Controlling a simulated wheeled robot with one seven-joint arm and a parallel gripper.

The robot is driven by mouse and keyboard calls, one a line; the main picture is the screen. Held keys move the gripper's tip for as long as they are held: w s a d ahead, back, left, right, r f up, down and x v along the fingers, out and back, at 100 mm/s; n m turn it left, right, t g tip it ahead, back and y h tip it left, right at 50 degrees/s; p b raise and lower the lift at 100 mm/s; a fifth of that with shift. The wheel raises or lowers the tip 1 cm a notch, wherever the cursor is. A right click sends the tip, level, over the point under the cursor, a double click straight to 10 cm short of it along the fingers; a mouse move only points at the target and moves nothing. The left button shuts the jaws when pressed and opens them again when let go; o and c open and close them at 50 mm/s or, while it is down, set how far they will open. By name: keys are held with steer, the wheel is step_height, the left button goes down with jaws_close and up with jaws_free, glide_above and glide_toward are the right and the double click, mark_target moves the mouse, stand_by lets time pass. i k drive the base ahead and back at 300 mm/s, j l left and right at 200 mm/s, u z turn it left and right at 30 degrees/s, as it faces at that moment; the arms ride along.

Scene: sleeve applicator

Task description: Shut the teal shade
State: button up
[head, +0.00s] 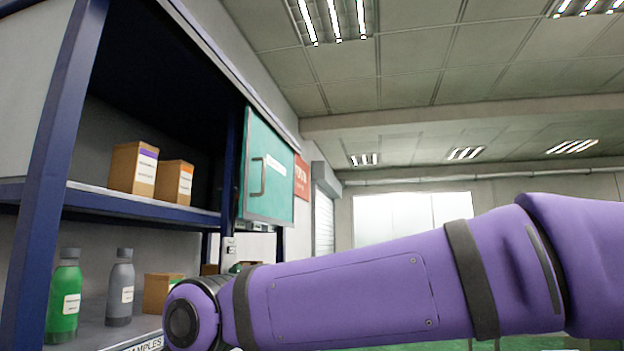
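The teal shade (282,195) is a flat teal panel at the right end of the upper shelf compartment in the head view. A dark bar handle (258,177) stands upright near its left edge, and a white label sits beside the handle. The compartment to its left is uncovered. My purple arm crosses the lower right, with a dark round joint at its left end, below and left of the shade. My gripper is not in the picture, so its opening and its distance from the handle cannot be seen.
Two cardboard boxes (134,168) stand on the upper shelf (95,198). A green bottle (65,300), a grey bottle (120,292) and another box (158,290) stand on the lower shelf. A blue post (55,160) rises at left. A red sign (301,178) hangs beyond the shade.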

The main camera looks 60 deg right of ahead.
mark_target(267, 189)
steer(key=z, duration=1.55)
steer(key=i+l, duration=0.15)
steer(key=l, duration=0.1)
